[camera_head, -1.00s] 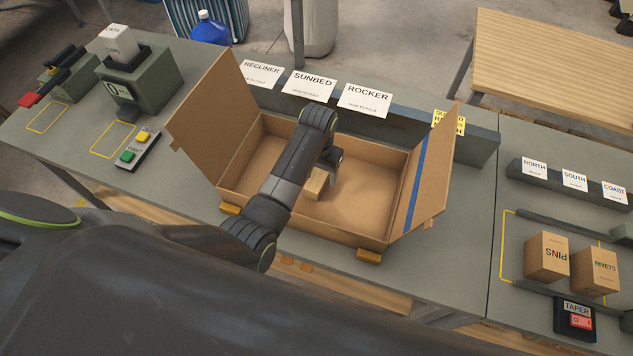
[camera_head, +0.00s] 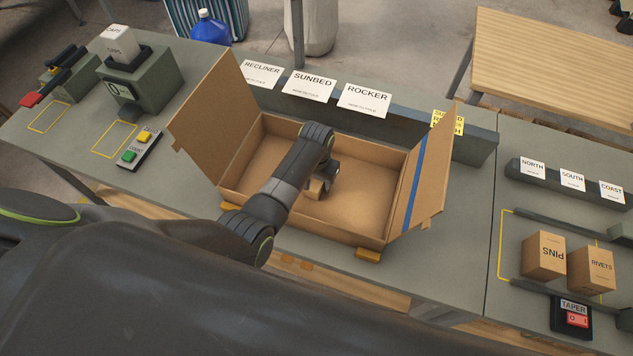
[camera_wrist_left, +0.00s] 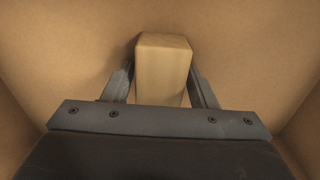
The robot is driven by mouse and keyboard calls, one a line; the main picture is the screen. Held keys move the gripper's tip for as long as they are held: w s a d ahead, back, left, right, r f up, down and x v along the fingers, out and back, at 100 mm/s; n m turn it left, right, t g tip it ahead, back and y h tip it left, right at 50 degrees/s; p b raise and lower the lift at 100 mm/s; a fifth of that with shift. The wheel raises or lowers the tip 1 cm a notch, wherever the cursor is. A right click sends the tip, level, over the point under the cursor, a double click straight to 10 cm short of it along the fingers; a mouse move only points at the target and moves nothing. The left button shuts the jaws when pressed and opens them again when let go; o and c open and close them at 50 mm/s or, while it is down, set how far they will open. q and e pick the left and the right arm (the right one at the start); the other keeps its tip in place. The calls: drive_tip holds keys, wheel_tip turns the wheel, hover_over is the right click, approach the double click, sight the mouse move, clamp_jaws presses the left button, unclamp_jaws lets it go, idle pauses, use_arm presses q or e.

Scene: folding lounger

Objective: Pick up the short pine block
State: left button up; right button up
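The short pine block (camera_head: 316,187) is a small pale wooden block in the open cardboard box (camera_head: 350,238). In the left wrist view the block (camera_wrist_left: 162,65) stands out against the brown cardboard, its lower end hidden by my gripper. My left gripper (camera_wrist_left: 162,72) is low in the box, with one finger on each side of the block. Narrow gaps seem to show beside the block, so the fingers look open around it; contact at the tips is hard to judge. In the head view the left gripper (camera_head: 326,178) partly hides the block. My right gripper is out of view.
The box walls and raised flaps stand close around my left arm. Label cards RECLINER, SUNBED and ROCKER (camera_head: 364,98) line the ledge behind. PINS (camera_head: 543,255) and RIVETS (camera_head: 591,271) boxes sit at right. A button panel (camera_head: 139,149) is at left.

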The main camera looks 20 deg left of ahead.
use_arm(q)
drive_tip(key=c, duration=0.7)
drive_tip(key=shift+r, duration=0.1)
